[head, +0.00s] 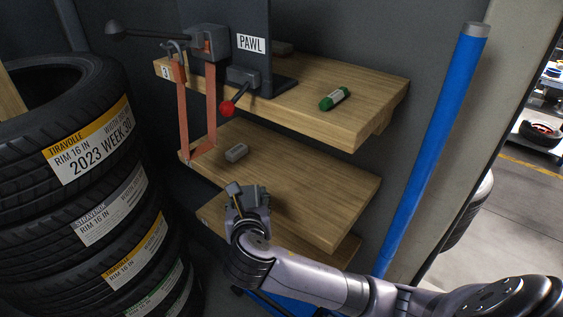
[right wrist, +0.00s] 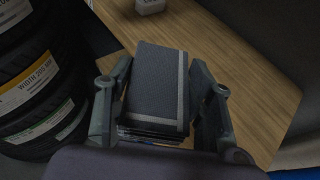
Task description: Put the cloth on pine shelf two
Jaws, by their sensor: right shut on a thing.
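My right gripper (head: 249,198) is shut on a folded dark grey cloth (right wrist: 155,88) with a light stripe, which shows clearly between the two fingers in the right wrist view. In the head view the gripper is at the front edge of the middle pine shelf (head: 310,193), and the cloth is mostly hidden by the fingers. I cannot tell whether the cloth touches the board. The top pine shelf (head: 375,95) carries a "3" label, and a lower pine shelf (head: 335,247) shows below. My left gripper is not in view.
A green-and-white tube (head: 335,99) and a grey stand marked PAWL (head: 251,60) are above. Stacked tyres (head: 75,150) stand left, a blue pole (head: 430,150) right.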

